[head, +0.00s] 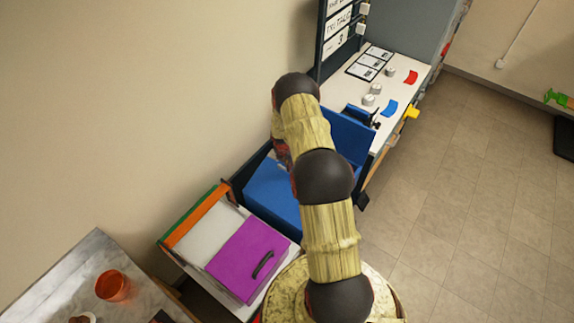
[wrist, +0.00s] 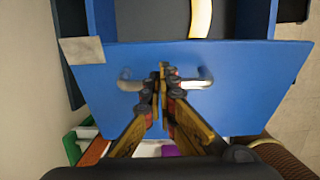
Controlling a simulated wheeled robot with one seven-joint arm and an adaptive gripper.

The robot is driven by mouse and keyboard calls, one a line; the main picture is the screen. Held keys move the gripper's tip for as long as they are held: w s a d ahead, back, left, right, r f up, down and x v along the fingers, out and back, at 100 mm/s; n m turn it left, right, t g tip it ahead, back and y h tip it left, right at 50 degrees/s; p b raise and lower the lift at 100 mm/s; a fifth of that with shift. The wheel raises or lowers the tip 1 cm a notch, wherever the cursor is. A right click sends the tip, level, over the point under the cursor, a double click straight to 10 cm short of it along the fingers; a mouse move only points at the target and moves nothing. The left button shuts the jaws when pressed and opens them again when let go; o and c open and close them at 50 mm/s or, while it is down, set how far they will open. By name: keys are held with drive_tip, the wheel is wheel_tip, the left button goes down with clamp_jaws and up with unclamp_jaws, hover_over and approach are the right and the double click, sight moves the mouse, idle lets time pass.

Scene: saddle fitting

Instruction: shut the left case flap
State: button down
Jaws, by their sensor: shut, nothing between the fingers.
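A blue panel (wrist: 230,65) with a metal bar handle (wrist: 195,83) fills the middle of the wrist view and forms the near side of an open blue case. A pale label (wrist: 82,50) is at its upper left. My gripper (wrist: 162,72) is shut and empty, its fingertips over the middle of the handle and hiding part of it; I cannot tell whether they touch. In the head view the blue case (head: 270,196) and an upright blue panel (head: 346,132) show around my arm, which hides my gripper and much of the case.
A purple panel (head: 245,258) with a dark handle lies at lower left, beside an orange strip (head: 197,215). A marble-topped table (head: 60,278) carries an orange cup (head: 112,286). A white workbench (head: 400,68) stands behind. The tiled floor (head: 450,215) at right is clear.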

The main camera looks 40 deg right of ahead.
drive_tip(key=f, duration=0.1)
drive_tip(key=d+f+y, duration=0.2)
drive_tip(key=shift+w+d+f, duration=0.15)
drive_tip(key=shift+w+d, duration=0.05)
drive_tip(key=shift+w, duration=0.05)
drive_tip(key=shift+w+d+f+b, duration=0.1)
drive_tip(key=shift+d+f+b, duration=0.25)
drive_tip(key=shift+f+b, duration=0.3)
drive_tip(key=shift+w+d+f+b, duration=0.1)
drive_tip(key=shift+d+f+b, duration=0.25)
drive_tip(key=shift+f+b, duration=0.25)
drive_tip(key=shift+f, duration=0.15)
